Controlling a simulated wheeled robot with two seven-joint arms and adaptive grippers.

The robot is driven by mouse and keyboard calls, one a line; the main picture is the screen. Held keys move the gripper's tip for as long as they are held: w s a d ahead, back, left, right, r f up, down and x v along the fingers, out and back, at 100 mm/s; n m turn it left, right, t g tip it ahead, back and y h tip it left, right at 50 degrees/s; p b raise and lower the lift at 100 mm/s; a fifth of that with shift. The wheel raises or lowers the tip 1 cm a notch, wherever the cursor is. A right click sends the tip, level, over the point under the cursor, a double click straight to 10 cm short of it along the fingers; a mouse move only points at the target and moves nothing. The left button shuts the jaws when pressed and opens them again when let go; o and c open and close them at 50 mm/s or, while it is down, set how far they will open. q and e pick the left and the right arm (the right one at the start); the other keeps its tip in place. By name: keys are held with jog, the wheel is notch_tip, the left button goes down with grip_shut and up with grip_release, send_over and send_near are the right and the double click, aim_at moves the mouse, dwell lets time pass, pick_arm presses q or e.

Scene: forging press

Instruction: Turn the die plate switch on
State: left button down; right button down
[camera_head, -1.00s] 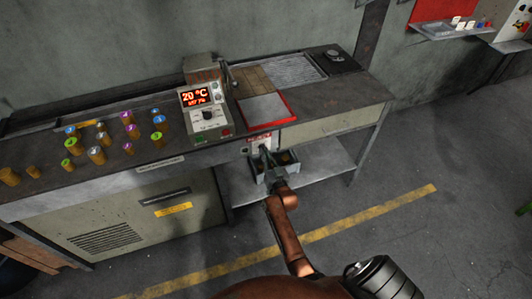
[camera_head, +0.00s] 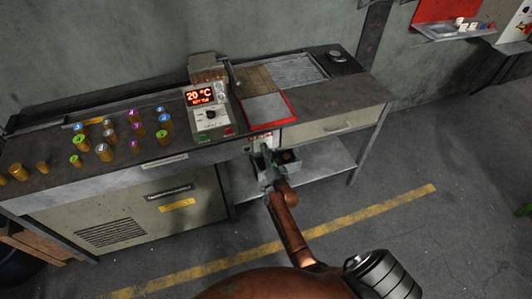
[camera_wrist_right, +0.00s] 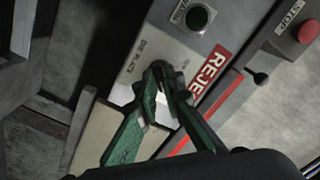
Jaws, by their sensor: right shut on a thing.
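The die plate switch sits on a pale control panel (camera_head: 262,138) under the front edge of the bench, below the red-framed plate (camera_head: 265,110). In the right wrist view the panel shows a "DIE PLATE" label (camera_wrist_right: 133,62). My right gripper (camera_wrist_right: 161,72) has its green fingertips closed together beside this label, on the switch. The fingers hide the switch itself, so I cannot tell its position. In the head view my right gripper (camera_head: 262,153) is right at the panel. My left gripper is not in view.
In the wrist view a dark green round button (camera_wrist_right: 198,17), a red "REJECT"-like strip (camera_wrist_right: 214,68) and a red stop button (camera_wrist_right: 309,31) lie close by. A temperature controller (camera_head: 208,108) reading 20 °C and several capped cylinders (camera_head: 103,151) stand on the bench. A shelf (camera_head: 325,165) lies below.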

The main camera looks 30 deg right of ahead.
dwell(0.4)
jog(key=c, duration=2.1)
grip_release()
jog(key=v, duration=1.2)
